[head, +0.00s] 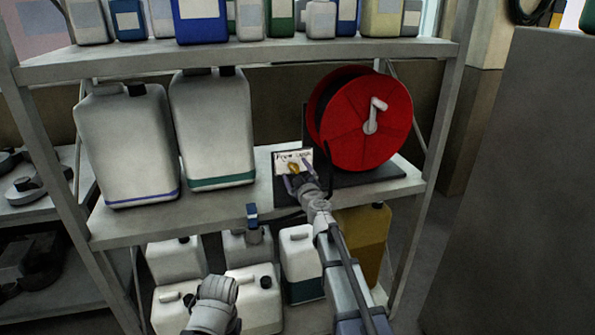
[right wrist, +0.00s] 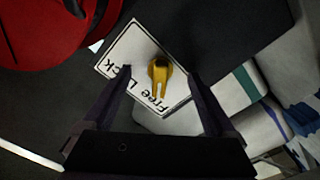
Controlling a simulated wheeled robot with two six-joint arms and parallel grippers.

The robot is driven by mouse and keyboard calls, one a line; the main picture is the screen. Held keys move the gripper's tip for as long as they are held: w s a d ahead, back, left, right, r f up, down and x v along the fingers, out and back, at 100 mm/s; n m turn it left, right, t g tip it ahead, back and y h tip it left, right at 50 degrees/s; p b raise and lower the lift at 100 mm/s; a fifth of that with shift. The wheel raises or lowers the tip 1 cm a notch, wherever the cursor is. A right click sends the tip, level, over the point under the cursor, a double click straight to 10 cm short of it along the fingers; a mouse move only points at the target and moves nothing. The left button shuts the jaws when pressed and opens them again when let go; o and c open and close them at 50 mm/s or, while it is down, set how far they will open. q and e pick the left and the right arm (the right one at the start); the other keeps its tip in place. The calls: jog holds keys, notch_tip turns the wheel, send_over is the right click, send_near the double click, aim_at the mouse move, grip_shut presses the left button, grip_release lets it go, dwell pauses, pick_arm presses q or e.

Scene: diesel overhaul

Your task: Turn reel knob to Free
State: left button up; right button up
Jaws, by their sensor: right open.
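The yellow knob (head: 293,169) sits on a white plate (head: 280,163) lettered "Free" and "Lock", at the left of the red hose reel (head: 371,122). In the right wrist view the knob (right wrist: 159,70) lies between the finger tips, and its forked end points down the picture toward the lettering, nearer "Free" than "Lock". My right gripper (head: 299,184) is open at the plate; its fingers (right wrist: 160,76) are on either side of the knob with a gap on each side. I cannot tell how deep the fingers reach.
The reel, with a white crank (head: 374,115), stands on the middle shelf (head: 112,222). Two large white canisters (head: 212,130) stand to its left. More containers fill the shelves above and below. A grey cabinet (head: 515,180) stands at the right.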

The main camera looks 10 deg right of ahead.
jog(key=shift+o, duration=0.5)
jog(key=s, duration=0.7)
jog(key=shift+d, duration=0.15)
